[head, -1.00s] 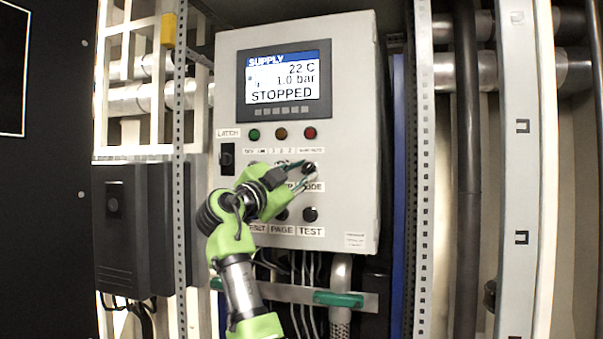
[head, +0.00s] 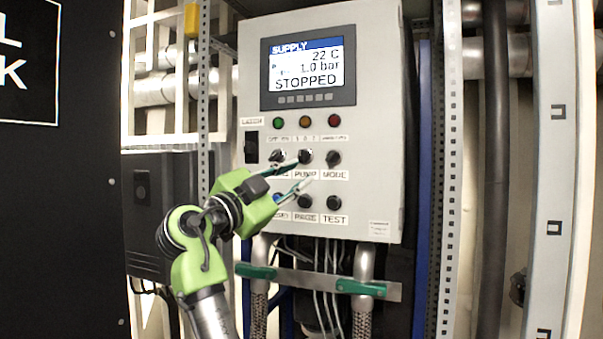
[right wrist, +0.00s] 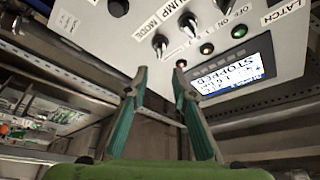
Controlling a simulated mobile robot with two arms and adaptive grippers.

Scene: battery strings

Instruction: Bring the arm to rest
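My right gripper (head: 300,174) is open and empty in front of the grey control cabinet (head: 385,120). In the head view its fingertips overlap the area just under the PUMP knob (head: 305,156), left of the MODE knob (head: 333,158). In the right wrist view the gripper (right wrist: 160,72) shows its two green fingers spread with nothing between them. The knobs there lie beyond the fingertips, and a gap to the panel seems to show. The display (head: 308,73) reads SUPPLY, 22 C, 1.0 bar, STOPPED. My left gripper is out of view.
A LATCH switch (head: 251,147) and several lamps and buttons sit on the panel. Cables and braided hoses hang below it. A dark box (head: 160,200) stands left, a black panel (head: 60,220) farther left, and perforated uprights (head: 449,150) stand on both sides.

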